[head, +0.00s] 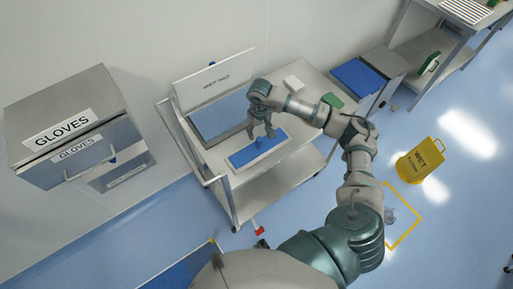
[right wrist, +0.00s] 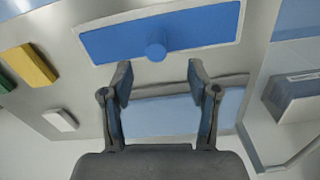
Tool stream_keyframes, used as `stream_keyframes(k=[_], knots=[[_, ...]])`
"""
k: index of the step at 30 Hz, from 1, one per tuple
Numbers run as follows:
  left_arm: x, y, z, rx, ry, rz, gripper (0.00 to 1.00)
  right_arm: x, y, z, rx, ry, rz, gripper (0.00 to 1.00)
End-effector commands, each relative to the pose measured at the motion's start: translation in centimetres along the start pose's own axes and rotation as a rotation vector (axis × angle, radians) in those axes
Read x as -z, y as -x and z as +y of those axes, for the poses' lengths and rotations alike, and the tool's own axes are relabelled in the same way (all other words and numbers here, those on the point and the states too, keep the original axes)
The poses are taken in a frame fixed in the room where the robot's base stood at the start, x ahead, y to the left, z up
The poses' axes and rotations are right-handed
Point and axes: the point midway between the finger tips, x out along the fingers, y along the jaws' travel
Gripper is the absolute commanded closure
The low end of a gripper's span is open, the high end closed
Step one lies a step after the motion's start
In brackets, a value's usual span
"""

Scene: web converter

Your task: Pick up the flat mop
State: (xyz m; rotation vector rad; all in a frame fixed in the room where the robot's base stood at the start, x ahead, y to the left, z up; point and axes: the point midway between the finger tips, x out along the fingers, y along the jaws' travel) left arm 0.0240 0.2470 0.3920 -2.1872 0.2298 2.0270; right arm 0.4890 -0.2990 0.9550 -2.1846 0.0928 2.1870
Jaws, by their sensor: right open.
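The flat mop (head: 243,157) is a blue flat pad with a light border and a round blue knob on top, lying on the upper shelf of a metal cart (head: 222,171). In the right wrist view the flat mop (right wrist: 205,27) lies beyond the fingertips, its knob near the centre line. My right gripper (head: 261,132) points down above the mop, close to the knob, with its fingers apart and nothing between them. In the right wrist view the gripper (right wrist: 160,75) also shows spread and empty. My left gripper is not in view.
A blue-grey tray (head: 218,117) with an upright white sign (head: 213,82) is behind the mop. A white block (head: 293,83) and a green item (head: 332,100) share the cart top. A gloves cabinet (head: 62,125) is at left, a yellow wet-floor sign (head: 420,160) at right.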

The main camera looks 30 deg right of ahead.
Motion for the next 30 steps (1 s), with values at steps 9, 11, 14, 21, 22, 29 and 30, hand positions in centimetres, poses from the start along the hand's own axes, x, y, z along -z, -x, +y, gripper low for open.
stream_keyframes(k=[9, 11, 14, 21, 22, 29, 30], knots=[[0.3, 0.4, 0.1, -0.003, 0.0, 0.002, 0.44, 0.0, -4.5, -0.2, 0.001, -0.002, 0.0, 0.4], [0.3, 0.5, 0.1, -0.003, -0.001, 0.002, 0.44, 0.1, -4.8, -0.3, -0.001, -0.002, 0.0, 0.4], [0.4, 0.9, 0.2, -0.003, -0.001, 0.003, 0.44, 0.3, -6.0, -0.6, -0.002, -0.002, -0.003, 0.4], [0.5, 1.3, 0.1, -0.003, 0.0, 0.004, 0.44, 0.7, -9.4, -0.5, -0.001, -0.002, -0.001, 0.4], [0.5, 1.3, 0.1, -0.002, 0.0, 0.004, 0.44, 0.7, -9.6, -0.4, -0.001, -0.002, -0.001, 0.4], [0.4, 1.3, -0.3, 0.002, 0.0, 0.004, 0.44, 0.8, -9.8, -0.1, 0.002, -0.002, 0.001, 0.4], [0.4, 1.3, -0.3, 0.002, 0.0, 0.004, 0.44, 0.8, -9.8, -0.1, 0.003, -0.002, 0.001, 0.47]])
